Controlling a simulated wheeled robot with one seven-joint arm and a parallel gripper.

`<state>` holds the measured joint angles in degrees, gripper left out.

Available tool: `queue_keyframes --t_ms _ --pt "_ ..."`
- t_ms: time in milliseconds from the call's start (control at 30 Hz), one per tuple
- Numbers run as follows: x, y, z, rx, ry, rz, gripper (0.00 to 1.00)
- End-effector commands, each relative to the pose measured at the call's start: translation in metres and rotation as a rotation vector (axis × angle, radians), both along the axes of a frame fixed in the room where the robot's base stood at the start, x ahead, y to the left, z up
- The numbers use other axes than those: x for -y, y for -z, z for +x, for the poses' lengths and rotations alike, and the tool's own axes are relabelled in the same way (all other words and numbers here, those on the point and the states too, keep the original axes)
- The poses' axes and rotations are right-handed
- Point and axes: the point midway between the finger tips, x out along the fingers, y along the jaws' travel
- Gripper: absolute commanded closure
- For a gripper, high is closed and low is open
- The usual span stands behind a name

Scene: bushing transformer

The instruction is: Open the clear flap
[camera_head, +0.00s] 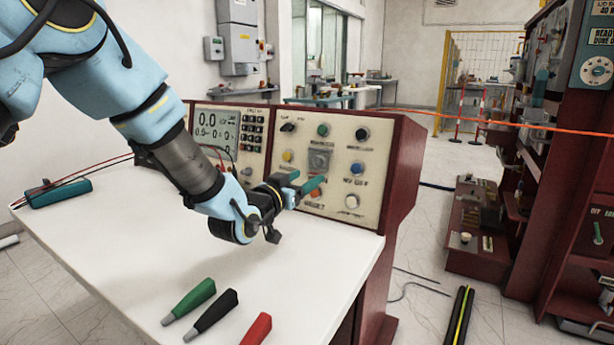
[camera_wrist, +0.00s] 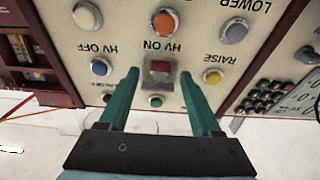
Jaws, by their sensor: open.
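The clear flap (camera_head: 320,157) is a small greyish see-through cover in the middle of the cream control panel, and it seems to lie down over its switch. My gripper (camera_head: 306,180) has two teal fingers, open and empty, pointing at the panel just below the flap. In the wrist view the gripper (camera_wrist: 158,75) has one finger on each side of the switch. Whether either finger touches the flap cannot be told.
Coloured knobs and buttons surround the flap, with an orange button (camera_head: 316,193) close below. The white tabletop (camera_head: 130,230) carries green, black and red probes (camera_head: 215,310) at the front and a teal meter (camera_head: 58,192) at the left. The dark red console (camera_head: 405,165) edges the panel.

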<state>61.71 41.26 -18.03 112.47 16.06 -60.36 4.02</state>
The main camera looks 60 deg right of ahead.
Motion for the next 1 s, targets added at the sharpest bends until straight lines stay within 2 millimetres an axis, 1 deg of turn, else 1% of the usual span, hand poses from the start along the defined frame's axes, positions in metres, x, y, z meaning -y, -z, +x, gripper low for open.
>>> queue_keyframes --t_ms 33,167,467,567,1000 --pt "0.006 0.000 0.000 0.000 0.000 -0.001 0.35" --pt "0.014 0.000 0.001 0.000 -0.001 0.000 0.35" --pt "0.016 0.000 0.001 0.000 -0.001 0.001 0.35" --pt "0.016 0.000 0.001 0.000 -0.001 0.001 0.45" --pt "0.016 0.000 0.001 0.000 -0.001 0.000 0.95"
